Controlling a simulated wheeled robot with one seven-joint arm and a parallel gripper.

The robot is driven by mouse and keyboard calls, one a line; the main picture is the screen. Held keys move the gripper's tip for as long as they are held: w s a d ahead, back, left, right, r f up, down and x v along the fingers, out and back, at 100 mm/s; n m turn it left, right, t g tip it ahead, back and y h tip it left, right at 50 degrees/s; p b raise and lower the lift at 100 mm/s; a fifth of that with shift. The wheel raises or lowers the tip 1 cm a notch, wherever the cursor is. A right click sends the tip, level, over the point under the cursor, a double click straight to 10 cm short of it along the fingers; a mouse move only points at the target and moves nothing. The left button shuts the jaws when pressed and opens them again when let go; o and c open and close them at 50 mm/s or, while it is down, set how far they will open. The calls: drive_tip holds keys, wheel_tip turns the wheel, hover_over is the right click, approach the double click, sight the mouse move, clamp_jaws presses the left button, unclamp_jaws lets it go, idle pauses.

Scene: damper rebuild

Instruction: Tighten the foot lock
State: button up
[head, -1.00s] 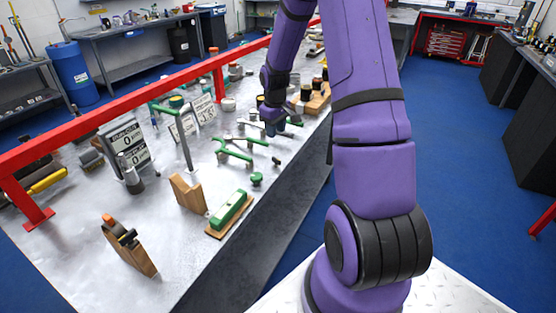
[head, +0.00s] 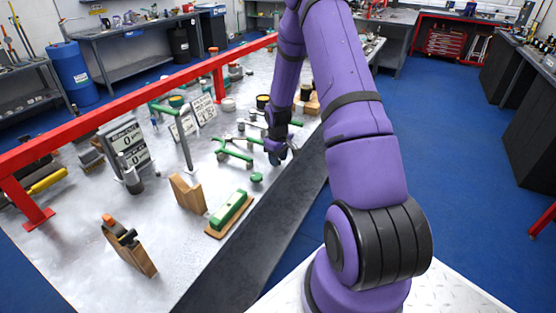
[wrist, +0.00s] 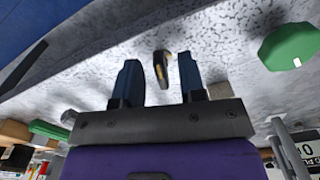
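My gripper (head: 280,157) is low over the front edge of the grey bench in the head view. In the wrist view its two blue fingers (wrist: 157,72) are apart. A small dark piece with yellow marks (wrist: 162,70) shows between the fingers; I cannot tell whether they touch it. A green knob-like piece (head: 256,178) lies beside the gripper on the bench, and it also shows in the wrist view (wrist: 290,47). A green-ended rod assembly (head: 235,155) lies just left of the gripper. I cannot tell for sure which piece is the foot lock.
A green block on a wooden base (head: 230,212), a wooden holder (head: 187,193) and a wooden stand (head: 130,247) are nearer on the bench. A display sign (head: 127,143) and a red rail (head: 130,112) are at the left. Blue floor is free at the right.

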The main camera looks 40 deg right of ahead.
drive_tip(key=shift+f, duration=0.35)
drive_tip(key=shift+c, duration=0.4)
clamp_jaws()
